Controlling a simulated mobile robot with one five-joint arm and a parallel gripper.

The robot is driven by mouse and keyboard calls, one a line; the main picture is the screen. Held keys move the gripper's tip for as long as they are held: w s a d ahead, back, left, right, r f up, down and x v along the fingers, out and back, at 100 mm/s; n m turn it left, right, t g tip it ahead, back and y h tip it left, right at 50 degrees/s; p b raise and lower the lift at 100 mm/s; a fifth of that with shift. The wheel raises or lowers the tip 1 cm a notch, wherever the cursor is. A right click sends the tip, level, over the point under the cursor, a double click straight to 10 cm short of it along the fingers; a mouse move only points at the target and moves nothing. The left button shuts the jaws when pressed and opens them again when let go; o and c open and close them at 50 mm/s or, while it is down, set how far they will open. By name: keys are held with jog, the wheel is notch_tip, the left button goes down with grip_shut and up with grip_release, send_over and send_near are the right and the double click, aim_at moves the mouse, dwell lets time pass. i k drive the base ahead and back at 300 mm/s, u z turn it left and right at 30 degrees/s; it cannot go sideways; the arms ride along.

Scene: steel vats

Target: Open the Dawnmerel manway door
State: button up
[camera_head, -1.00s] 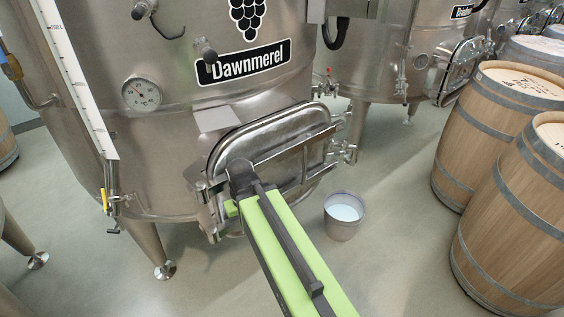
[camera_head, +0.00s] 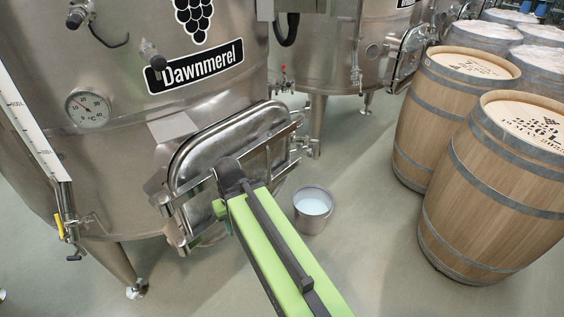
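The Dawnmerel vat (camera_head: 120,128) is a large steel tank with a black name plate (camera_head: 196,66). Its manway door (camera_head: 218,138) is a rounded steel hatch low on the front. It looks shut against the vat. A steel bracket with crossbars (camera_head: 262,150) lies over the door, with fittings at its right end and hinge-like parts (camera_head: 176,212) at its lower left. My green and black arm reaches up from the bottom and its end overlaps the door's lower middle. My gripper's fingertips are hidden behind the arm, so I cannot tell whether it touches the door.
A metal bucket (camera_head: 312,212) with pale liquid stands on the floor right of my arm. Several wooden barrels, the nearest (camera_head: 492,200), stand at the right. A second vat (camera_head: 330,62) is behind. Open floor (camera_head: 372,235) lies between bucket and barrels.

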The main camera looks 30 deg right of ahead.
aim_at(258, 136)
jog(key=z, duration=0.6)
jog(key=k, duration=1.55)
jog(key=u, duration=0.75)
jog(key=i, duration=2.05)
jog(key=u, duration=0.05)
